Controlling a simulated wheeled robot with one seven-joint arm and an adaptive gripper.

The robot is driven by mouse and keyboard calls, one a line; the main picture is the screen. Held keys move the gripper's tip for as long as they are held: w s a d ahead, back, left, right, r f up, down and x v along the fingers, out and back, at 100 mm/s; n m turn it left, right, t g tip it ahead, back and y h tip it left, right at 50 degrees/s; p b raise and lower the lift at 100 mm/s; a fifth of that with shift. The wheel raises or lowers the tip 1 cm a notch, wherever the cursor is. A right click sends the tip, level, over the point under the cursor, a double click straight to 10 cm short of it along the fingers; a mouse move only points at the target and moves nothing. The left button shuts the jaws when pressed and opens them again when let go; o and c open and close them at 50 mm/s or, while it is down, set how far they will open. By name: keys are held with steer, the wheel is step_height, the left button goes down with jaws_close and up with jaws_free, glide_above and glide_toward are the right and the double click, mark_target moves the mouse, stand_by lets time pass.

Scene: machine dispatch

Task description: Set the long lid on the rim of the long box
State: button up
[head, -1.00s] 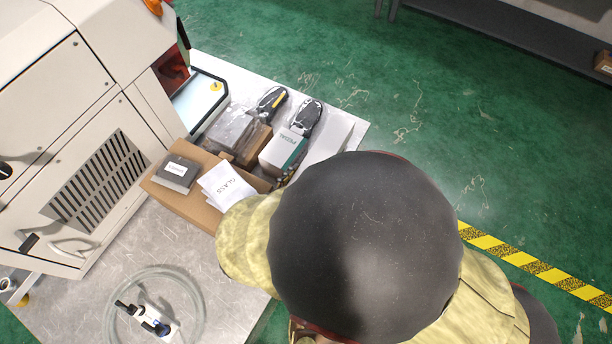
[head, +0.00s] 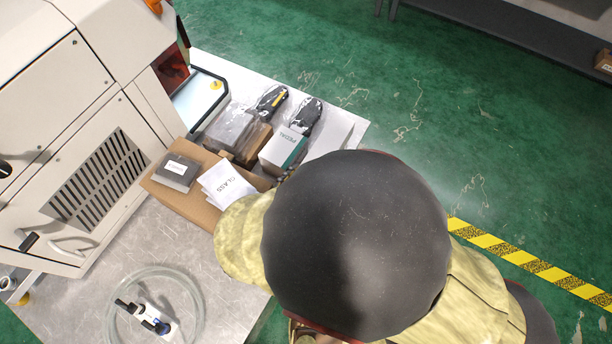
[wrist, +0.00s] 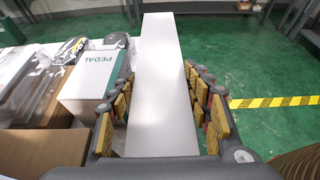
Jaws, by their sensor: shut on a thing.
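The long lid (wrist: 163,60) is a long plain white piece running away from me between the fingers of my gripper (wrist: 163,88) in the wrist view. My gripper is shut on it. In the head view a long white shape (head: 335,137) shows at the table's right edge, beside the PEDAL box. I cannot tell there which part is lid and which is long box. The long box does not show apart from the lid in the wrist view, so whether they touch is hidden. A dark dome and yellow covering hide my gripper in the head view.
The PEDAL box (head: 283,150) stands close left of the white piece; it also shows in the wrist view (wrist: 92,82). Green floor (head: 430,110) is open to the right.

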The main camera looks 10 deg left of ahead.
steer(key=shift+f+b, duration=1.8)
steer(key=shift+f, duration=1.35)
steer(key=o, duration=1.2)
steer(key=shift+c, duration=0.2)
steer(key=shift+o, duration=0.3)
step_height(320, 180, up, 10)
